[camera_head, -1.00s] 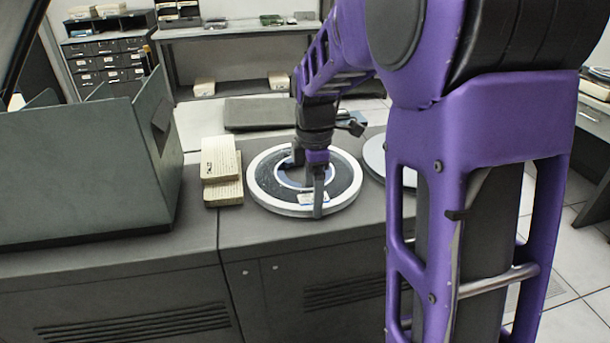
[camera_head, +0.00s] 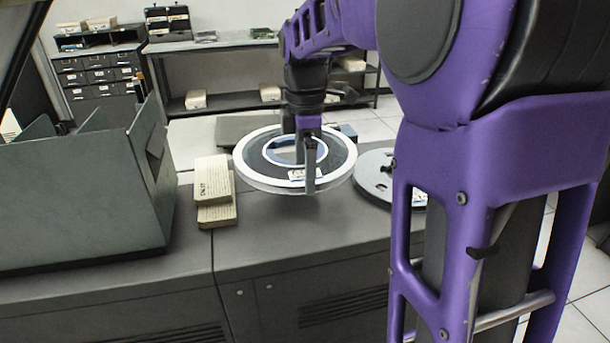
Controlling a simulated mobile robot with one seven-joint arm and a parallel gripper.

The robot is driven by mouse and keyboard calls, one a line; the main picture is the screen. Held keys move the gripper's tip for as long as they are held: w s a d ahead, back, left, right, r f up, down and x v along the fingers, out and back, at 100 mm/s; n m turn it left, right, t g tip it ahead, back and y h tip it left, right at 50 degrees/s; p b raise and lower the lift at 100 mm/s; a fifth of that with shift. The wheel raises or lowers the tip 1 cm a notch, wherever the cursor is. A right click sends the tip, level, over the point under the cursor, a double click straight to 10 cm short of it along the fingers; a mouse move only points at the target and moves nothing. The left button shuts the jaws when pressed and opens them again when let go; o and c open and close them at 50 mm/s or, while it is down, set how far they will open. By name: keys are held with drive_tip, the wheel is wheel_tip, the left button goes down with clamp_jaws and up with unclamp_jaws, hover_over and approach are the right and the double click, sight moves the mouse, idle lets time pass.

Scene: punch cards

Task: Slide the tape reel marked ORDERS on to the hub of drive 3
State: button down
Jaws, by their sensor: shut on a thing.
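A tape reel (camera_head: 259,176) with a white rim, dark tape and a ring-shaped middle hangs a little above the cabinet top. A small white label (camera_head: 303,174) shows on its near side; its writing is too small to read. My gripper (camera_head: 308,172) is shut on this reel, with one finger in front of its near rim and the other part hidden behind. A second, grey reel (camera_head: 371,178) lies on the cabinet to the right, partly hidden by my arm. No drive or hub can be made out.
The grey cabinet top (camera_head: 265,232) is clear in front of the held reel. Two stacks of punch cards (camera_head: 214,189) lie to its left. A grey-green open bin (camera_head: 85,205) stands further left. A shelf bench (camera_head: 225,45) and drawer units (camera_head: 98,75) stand behind.

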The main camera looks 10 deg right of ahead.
drive_tip(key=shift+r+p, duration=1.5)
drive_tip(key=shift+r, duration=0.5)
